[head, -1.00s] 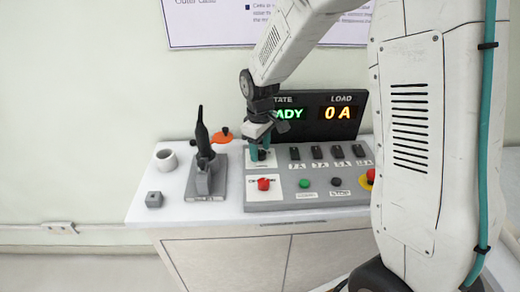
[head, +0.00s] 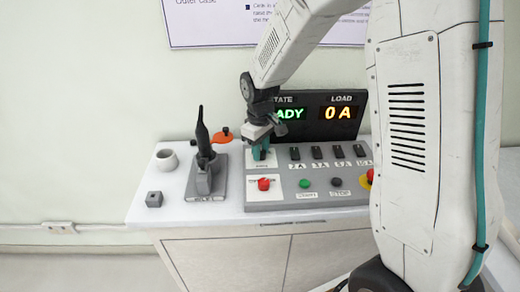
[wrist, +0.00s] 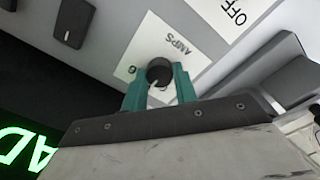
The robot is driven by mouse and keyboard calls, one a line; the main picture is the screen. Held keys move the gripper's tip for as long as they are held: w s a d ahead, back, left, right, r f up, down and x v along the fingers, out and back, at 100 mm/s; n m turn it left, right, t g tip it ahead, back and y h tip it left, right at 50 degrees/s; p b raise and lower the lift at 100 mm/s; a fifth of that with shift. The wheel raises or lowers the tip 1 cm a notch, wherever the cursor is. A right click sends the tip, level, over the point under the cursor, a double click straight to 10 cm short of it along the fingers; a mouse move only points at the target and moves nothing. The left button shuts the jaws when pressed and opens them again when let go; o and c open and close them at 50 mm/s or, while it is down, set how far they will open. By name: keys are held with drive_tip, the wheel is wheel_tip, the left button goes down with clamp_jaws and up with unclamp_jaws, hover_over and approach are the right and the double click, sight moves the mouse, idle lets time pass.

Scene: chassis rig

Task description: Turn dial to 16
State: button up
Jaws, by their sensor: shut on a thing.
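The dial (wrist: 160,72) is a round black knob on a white label in the wrist view. The label reads "AMPS", with a "6" beside the knob; other figures are hidden or too small to read. A pale pointer mark shows on the knob's near edge. My gripper (wrist: 159,86) has its teal fingers shut on the dial, one on each side. In the head view my gripper (head: 260,150) points down at the console's upper left, and its fingers hide most of the dial. The display (head: 320,115) shows LOAD "0 A" and a partly covered STATE ending "ADY".
Several black switches (head: 317,152) stand right of the dial. A red knob (head: 263,184), a green button (head: 305,183) and a black button (head: 336,182) line the front.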

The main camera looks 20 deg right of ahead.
drive_tip(key=m, duration=0.4)
drive_tip(key=shift+m, duration=1.9)
drive_tip(key=shift+w, duration=0.1)
drive_tip(key=o, duration=1)
drive_tip(key=shift+c, duration=0.2)
wheel_tip(320, 180, up, 8)
drive_tip(key=shift+a+f, duration=0.1)
